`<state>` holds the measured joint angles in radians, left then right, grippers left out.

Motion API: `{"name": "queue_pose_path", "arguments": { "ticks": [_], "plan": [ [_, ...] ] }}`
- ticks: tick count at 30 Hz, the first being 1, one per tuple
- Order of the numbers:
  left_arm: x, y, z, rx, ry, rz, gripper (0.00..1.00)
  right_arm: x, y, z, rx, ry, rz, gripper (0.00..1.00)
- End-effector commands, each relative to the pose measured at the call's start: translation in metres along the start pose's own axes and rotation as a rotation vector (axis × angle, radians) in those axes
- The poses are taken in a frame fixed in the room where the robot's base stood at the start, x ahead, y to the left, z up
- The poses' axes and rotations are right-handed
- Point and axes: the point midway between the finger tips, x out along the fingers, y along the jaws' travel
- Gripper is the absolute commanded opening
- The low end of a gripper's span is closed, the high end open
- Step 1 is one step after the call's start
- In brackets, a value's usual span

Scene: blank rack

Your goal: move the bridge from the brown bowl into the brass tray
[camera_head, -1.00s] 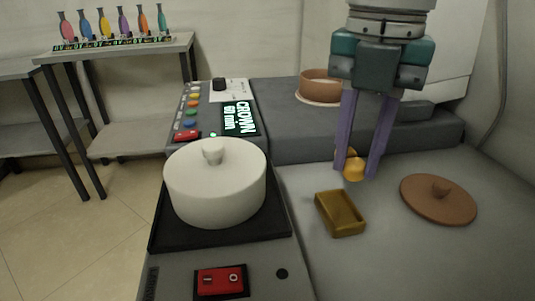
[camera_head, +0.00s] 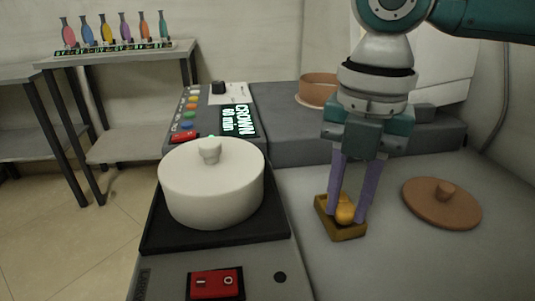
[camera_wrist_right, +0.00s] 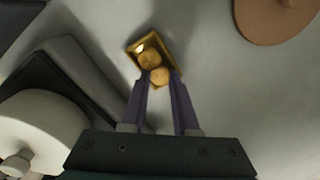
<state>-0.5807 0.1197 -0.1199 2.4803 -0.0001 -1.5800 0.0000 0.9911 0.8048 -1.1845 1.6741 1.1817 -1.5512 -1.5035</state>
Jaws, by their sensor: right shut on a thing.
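The bridge is a small golden piece with rounded lobes (camera_head: 345,212), also in the right wrist view (camera_wrist_right: 158,76). My right gripper (camera_head: 348,215) is shut on it, with the purple fingers at its sides. The bridge is at the brass tray (camera_head: 325,222), inside or just over it; whether it touches the tray floor I cannot tell. The tray also shows in the right wrist view (camera_wrist_right: 135,46). The brown bowl (camera_head: 316,88) stands on the raised grey block behind, partly hidden by my right arm. My left gripper is not in view.
A brown lid (camera_head: 442,203) with a knob lies right of the tray. A white lidded pot (camera_head: 212,185) stands on the black plate of the machine at left. Several coloured vases (camera_head: 115,32) stand on the far shelf. The grey worktop in front of the tray is clear.

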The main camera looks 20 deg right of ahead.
Motion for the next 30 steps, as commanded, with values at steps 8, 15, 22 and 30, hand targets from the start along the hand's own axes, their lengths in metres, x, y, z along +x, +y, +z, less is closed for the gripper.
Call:
{"name": "queue_pose_path", "arguments": {
  "ticks": [8,15,22,30],
  "plan": [
    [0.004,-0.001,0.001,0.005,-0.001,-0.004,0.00,0.020,-0.005,0.002,0.004,-0.008,-0.015,0.00],
    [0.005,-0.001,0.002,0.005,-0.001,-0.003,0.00,0.021,-0.005,0.002,0.005,-0.008,-0.015,0.51],
    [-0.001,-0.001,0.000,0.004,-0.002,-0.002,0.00,-0.009,-0.005,0.003,0.006,-0.010,-0.014,0.58],
    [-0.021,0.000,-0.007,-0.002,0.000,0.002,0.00,-0.079,-0.002,0.002,0.005,-0.008,-0.007,0.58]
  ]
}}
